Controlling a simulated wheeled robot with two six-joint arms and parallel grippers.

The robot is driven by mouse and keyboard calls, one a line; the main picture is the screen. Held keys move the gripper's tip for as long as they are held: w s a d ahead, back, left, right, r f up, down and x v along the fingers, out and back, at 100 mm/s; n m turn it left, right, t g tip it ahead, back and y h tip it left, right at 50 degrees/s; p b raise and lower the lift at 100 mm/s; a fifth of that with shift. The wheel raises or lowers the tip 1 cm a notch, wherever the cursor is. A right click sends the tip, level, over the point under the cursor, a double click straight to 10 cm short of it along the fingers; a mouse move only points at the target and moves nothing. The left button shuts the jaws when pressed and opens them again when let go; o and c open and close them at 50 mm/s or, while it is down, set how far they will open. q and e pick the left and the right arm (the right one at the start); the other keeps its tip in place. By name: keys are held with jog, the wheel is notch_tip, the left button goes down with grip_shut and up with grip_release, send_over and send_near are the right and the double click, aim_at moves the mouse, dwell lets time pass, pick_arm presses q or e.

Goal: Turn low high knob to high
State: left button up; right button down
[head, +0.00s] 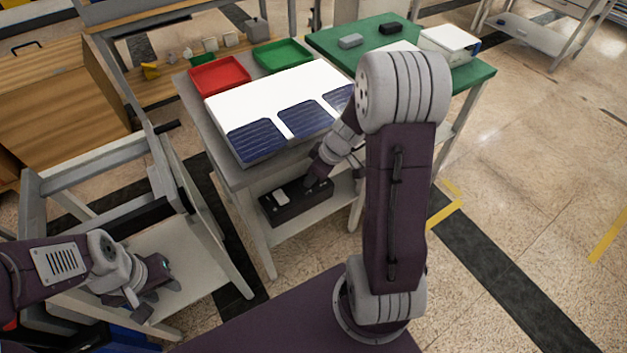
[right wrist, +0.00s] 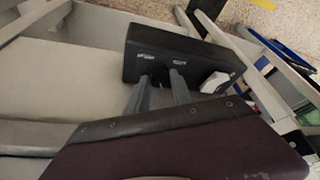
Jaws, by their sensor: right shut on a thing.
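A black control box (head: 292,207) sits on the lower shelf under the layup table, with a white rocker-like part (head: 282,197) on its top. In the right wrist view, the black box (right wrist: 190,52) carries two small white labels, too small to read. My right gripper (right wrist: 158,82) is at the box face below these labels, shut on the knob. The knob is mostly hidden between the fingers, so its setting cannot be told. In the head view, my right gripper (head: 318,183) reaches down to the box's right part. My left gripper (head: 155,298) is empty over a low cart at the left.
The table above holds a white sheet (head: 275,92) with dark blue panels, a red tray (head: 219,75) and a green tray (head: 282,55). A green-topped table (head: 470,78) adjoins at the right. Table legs frame the shelf; the floor at right is clear.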

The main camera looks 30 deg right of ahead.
jog(key=shift+a+f+m+t+h+b, duration=0.1)
jog(key=shift+m+t+h+b, duration=0.2)
jog(key=shift+m, duration=1.1)
jog(key=m, duration=0.1)
jog(key=m+h+p, duration=0.1)
jog(key=shift+s+a+r+m, duration=0.1)
jog(key=shift+r+m, duration=0.15)
jog(key=shift+m, duration=0.15)
jog(key=m+h+p, duration=0.1)
jog(key=m+p, duration=0.3)
jog(key=p, duration=0.1)
jog(key=m+h+p, duration=0.2)
jog(key=m+p, duration=0.2)
jog(key=p, duration=0.2)
jog(key=shift+a+r, duration=0.15)
jog(key=shift+a, duration=0.05)
jog(key=shift+m+g+h+p, duration=0.35)
jog(key=shift+m+p, duration=0.25)
jog(key=shift+p, duration=0.55)
pick_arm(q)
notch_tip(320, 180, up, 14)
jog(key=shift+f, duration=0.25)
pick_arm(e)
jog(key=shift+f, duration=0.3)
jog(key=c, duration=1.4)
grip_release()
jog(key=shift+c, duration=0.2)
